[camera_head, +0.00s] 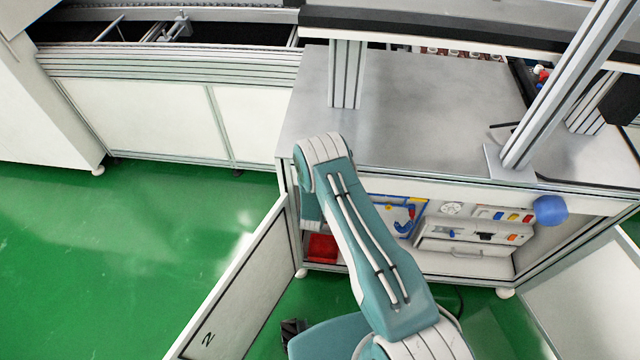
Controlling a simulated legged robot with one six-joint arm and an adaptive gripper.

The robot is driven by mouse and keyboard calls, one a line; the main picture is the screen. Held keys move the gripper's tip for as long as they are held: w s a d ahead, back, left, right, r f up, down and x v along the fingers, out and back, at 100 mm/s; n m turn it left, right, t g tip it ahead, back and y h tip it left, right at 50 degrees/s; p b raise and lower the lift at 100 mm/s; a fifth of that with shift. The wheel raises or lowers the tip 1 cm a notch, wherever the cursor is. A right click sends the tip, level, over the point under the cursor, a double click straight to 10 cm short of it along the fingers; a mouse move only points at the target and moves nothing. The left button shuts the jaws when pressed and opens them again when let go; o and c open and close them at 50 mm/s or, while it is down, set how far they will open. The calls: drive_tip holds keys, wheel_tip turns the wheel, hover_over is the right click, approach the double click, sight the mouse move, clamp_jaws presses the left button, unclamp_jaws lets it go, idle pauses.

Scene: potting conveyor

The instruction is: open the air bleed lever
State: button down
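The cabinet (472,281) under the grey worktop stands open in front of me, with its fittings inside. A yellow and blue panel (385,202) with a blue, angled fitting (408,213) shows just right of my arm. I cannot tell which part is the air bleed lever; it may be among these small fittings or behind my arm. My arm reaches up to the cabinet's left front and bends down there. My gripper is not seen; my own arm links seem to hide it, so its opening and contact cannot be told.
The left cabinet door (238,285), marked 2, and the right door (590,290) stand open. A red box (322,248) sits low inside at left. A blue knob-like part (550,210) is at the cabinet's upper right. Green floor (130,250) at left is clear.

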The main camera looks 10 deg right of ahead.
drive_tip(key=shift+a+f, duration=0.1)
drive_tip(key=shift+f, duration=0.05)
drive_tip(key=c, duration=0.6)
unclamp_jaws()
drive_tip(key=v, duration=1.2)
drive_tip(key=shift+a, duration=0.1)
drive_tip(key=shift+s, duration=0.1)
